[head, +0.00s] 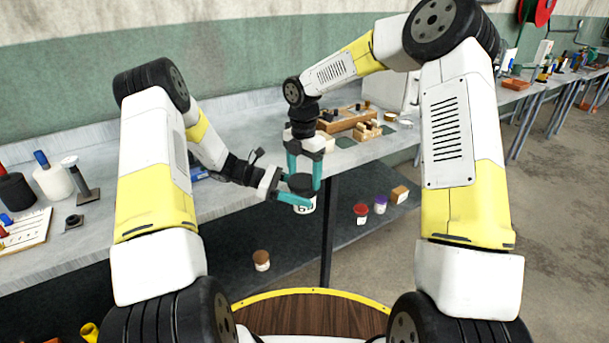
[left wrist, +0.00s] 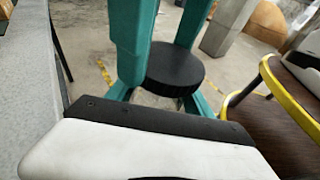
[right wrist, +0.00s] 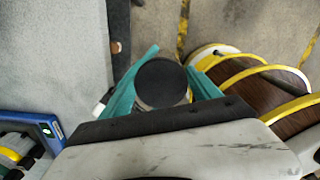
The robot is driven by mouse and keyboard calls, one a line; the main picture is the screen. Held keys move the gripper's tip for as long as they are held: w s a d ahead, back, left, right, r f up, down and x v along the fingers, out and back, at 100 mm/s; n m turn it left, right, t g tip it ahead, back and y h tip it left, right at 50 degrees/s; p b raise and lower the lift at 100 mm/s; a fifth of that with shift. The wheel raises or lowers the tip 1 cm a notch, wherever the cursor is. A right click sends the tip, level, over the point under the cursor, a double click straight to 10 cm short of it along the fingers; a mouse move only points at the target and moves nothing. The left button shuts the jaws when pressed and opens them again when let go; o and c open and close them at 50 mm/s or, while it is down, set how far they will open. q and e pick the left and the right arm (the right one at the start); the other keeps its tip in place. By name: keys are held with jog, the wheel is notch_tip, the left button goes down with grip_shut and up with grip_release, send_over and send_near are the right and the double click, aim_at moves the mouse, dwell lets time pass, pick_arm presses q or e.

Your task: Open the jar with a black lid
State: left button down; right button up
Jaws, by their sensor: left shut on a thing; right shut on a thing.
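The jar (head: 305,207) with the black lid (head: 301,182) is upright in the air in front of the table edge. Its lid also shows in the left wrist view (left wrist: 175,70) and, from above, in the right wrist view (right wrist: 162,82). My left gripper (head: 297,199) reaches in from the left and is shut on the jar body. My right gripper (head: 305,178) points down from above, its teal fingers on either side of the lid, and is shut on it. The lid appears seated on the jar; most of the jar body is hidden by the fingers.
Jars with a brown lid (head: 261,260), red lid (head: 361,213), purple lid (head: 380,204) and orange-brown lid (head: 400,194) stand on the lower shelf. A wooden tray (head: 348,119) lies on the grey table (head: 240,125) behind my grippers. Tools stand at the table's left.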

pick_arm(q)
jog(key=shift+d+r, duration=0.1)
jog(key=shift+d, duration=0.05)
pick_arm(e)
jog(key=shift+a+r, duration=0.2)
jog(key=shift+r, duration=0.5)
jog(key=shift+d+r, duration=0.15)
jog(key=shift+r, duration=0.25)
jog(key=shift+r, duration=0.1)
